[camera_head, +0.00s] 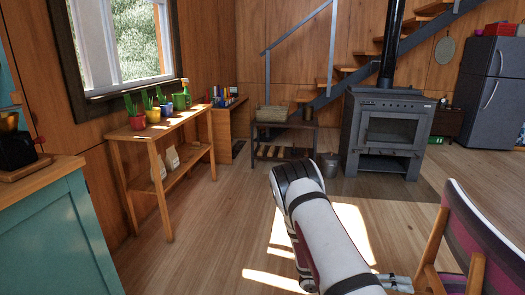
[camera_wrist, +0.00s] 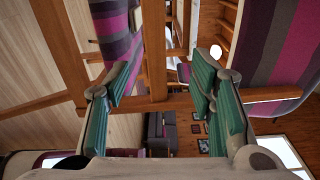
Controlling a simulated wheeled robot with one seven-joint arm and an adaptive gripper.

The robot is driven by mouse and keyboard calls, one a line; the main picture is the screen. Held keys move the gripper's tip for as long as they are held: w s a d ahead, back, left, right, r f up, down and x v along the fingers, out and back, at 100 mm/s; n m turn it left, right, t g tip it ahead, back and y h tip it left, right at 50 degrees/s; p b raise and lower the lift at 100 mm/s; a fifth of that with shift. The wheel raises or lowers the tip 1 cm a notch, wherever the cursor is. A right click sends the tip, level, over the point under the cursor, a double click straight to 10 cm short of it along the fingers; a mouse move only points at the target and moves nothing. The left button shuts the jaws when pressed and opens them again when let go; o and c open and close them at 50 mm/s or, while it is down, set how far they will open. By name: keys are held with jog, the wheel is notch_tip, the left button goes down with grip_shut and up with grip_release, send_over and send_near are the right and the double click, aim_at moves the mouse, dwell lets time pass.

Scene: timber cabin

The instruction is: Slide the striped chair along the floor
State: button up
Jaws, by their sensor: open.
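The striped chair (camera_head: 478,230), purple and grey with a wooden frame, stands at the right edge of the head view, partly cut off. My gripper (camera_head: 396,283) is at the bottom, just left of the chair's wooden frame. In the wrist view my gripper (camera_wrist: 166,72) is open, its green-padded fingers spread apart. A wooden bar shows in the gap between the fingers; I cannot tell how far beyond the tips it is. Striped purple and grey fabric (camera_wrist: 278,45) fills the right of the wrist view, and more shows at upper left. Nothing is held.
A wooden plant table (camera_head: 163,133) stands along the left wall, near a teal cabinet (camera_head: 50,225). A black stove (camera_head: 388,130), a metal bucket (camera_head: 329,165) and a grey fridge (camera_head: 491,92) stand at the back. The wooden floor between is open. A grey sofa (camera_wrist: 160,132) shows in the wrist view.

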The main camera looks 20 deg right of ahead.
jog(key=s+a+r+m+t+y, duration=0.1)
jog(key=a+r+m+y, duration=0.3)
jog(key=a+r+m, duration=0.55)
jog(key=s+a+r+m+t+y, duration=0.1)
jog(key=a+r+m+y, duration=0.45)
jog(key=r, duration=0.65)
jog(key=s+a+r+m+t+y, duration=0.2)
jog(key=s+a+r+m+t, duration=0.2)
jog(key=s+a+m, duration=0.45)
jog(key=s+a+r+m+t+y, duration=0.3)
jog(key=s+a+r+m+t, duration=0.25)
jog(key=a, duration=0.55)
notch_tip(320, 180, up, 28)
jog(key=t+p, duration=0.3)
jog(key=p, duration=2.4)
jog(key=shift+s+d+n, duration=0.4)
jog(key=shift+s, duration=0.05)
